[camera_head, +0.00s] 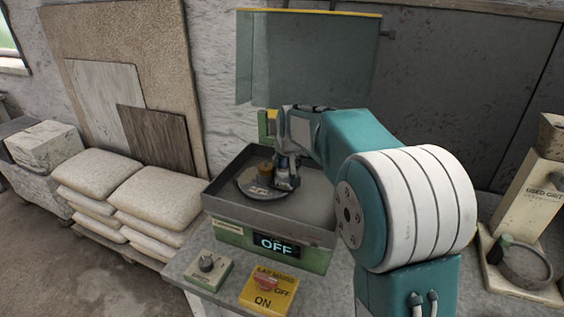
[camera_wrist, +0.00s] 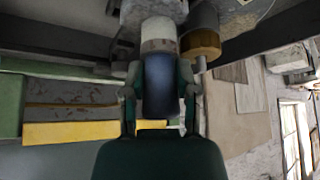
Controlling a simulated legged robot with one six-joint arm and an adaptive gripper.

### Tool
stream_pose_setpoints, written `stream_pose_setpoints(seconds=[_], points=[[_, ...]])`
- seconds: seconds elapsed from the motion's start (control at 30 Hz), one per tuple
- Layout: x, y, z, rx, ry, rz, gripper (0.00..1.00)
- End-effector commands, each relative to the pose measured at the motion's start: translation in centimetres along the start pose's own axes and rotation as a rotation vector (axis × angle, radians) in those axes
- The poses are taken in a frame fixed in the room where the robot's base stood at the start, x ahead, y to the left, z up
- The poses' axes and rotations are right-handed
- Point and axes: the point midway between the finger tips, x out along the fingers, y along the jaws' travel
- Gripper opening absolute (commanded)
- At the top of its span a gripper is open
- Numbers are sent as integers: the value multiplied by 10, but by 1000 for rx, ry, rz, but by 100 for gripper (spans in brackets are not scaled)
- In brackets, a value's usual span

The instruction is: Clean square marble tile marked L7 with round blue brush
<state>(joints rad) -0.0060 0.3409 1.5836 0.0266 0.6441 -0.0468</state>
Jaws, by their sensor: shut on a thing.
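My gripper (camera_head: 286,174) is low over a round grey disc (camera_head: 250,187) inside the dark tray of a green machine (camera_head: 232,236). In the wrist view my gripper (camera_wrist: 160,78) is shut on a dark blue cylinder (camera_wrist: 161,92) with a pale collar. Its far end is hard to make out, so I cannot tell if it is the round blue brush. A brown-topped cylinder (camera_head: 266,168) stands beside it; it also shows in the wrist view (camera_wrist: 200,43). I see no readable L7 mark and cannot pick out the square marble tile.
The machine's display (camera_head: 276,245) reads OFF. A grey dial box (camera_head: 208,266) and a yellow switch box (camera_head: 268,288) sit in front. Stacked sacks (camera_head: 160,195) and leaning slabs (camera_head: 105,90) are left; a grit stand (camera_head: 530,205) is right.

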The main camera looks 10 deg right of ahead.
Motion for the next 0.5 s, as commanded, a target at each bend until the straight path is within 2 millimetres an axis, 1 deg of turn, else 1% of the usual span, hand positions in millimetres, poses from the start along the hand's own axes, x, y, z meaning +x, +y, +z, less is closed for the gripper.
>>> stream_pose_setpoints(seconds=[0.33,0.5], points=[[7,9,-10,1,1,0,0],[6,8,-9,0,1,0,0]])
